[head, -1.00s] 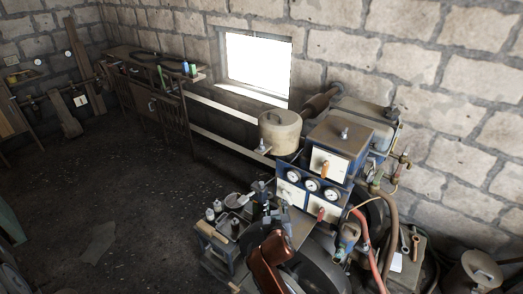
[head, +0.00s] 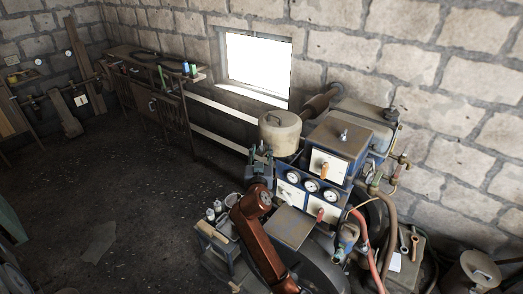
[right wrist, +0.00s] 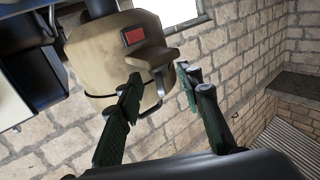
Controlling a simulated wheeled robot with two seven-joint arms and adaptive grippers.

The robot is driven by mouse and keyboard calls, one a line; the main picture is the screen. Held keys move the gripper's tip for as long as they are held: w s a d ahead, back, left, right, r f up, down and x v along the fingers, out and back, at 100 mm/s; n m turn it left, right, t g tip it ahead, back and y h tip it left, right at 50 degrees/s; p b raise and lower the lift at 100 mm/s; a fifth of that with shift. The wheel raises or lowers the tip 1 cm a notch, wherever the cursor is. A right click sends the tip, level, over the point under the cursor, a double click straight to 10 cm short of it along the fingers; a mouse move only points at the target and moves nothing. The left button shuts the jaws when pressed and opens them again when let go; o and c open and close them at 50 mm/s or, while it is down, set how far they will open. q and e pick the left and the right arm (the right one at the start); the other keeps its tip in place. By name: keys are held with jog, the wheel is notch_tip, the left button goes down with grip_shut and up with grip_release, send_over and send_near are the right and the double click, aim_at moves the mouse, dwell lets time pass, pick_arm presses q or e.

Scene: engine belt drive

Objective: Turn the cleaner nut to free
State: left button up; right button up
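The beige air cleaner canister (head: 281,134) stands on the left of the blue engine unit, and it fills the upper left of the right wrist view (right wrist: 100,60). In that view a beige spout sticks out of it beside a red label. A small pale nut or stud (right wrist: 160,88), probably the cleaner nut, shows at the spout's end, between my fingers. In the head view the nut cannot be made out. My right gripper (head: 259,160) is just in front of the canister's lower left side. Its green-black fingers (right wrist: 158,98) are apart. My left gripper is out of view.
The gauge panel (head: 308,188) and a flat grey cover (head: 289,228) lie right of my right arm. A workbench (head: 155,85) runs along the back wall. The floor at left is mostly clear.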

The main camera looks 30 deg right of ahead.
jog(key=shift+w+d, duration=0.15)
jog(key=shift+w, duration=0.05)
jog(key=shift+c, duration=0.3)
grip_shut()
